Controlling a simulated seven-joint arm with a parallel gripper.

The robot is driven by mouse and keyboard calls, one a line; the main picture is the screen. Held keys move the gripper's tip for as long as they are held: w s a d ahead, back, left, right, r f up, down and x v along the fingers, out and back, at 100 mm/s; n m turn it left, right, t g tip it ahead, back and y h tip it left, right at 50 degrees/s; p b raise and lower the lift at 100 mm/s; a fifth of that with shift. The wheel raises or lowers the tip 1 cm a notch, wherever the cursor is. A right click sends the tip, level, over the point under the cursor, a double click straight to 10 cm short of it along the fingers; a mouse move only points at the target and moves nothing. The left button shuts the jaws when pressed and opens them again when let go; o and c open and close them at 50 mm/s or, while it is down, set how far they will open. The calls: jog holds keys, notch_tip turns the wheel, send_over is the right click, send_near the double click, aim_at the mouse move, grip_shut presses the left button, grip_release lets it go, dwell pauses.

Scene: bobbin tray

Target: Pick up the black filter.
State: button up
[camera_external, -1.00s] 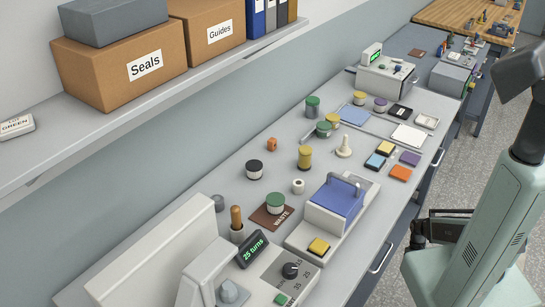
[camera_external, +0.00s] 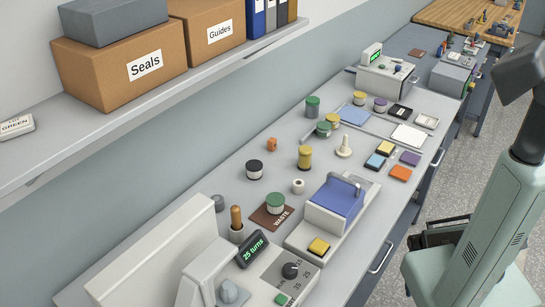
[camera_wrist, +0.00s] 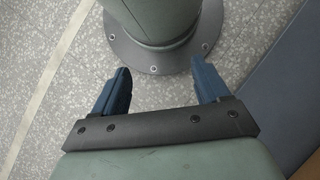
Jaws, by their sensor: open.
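A flat black square piece (camera_external: 400,111) with a pale mark lies toward the far right of the bench; it looks like the black filter, but it is small in the picture. In the external view my gripper is mostly hidden behind my arm, off the bench's right side. The wrist view shows no black filter.
Flat yellow, blue, purple and orange pieces (camera_external: 400,173) lie near the bench's front edge. A white pad (camera_external: 408,135) lies close to the black piece. A blue-topped machine (camera_external: 336,202) and a brown waste mat (camera_external: 262,220) are nearer. A shelf (camera_external: 120,125) overhangs at left.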

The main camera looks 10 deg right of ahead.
jog(key=o, duration=0.3)
jog(key=shift+w, duration=0.1)
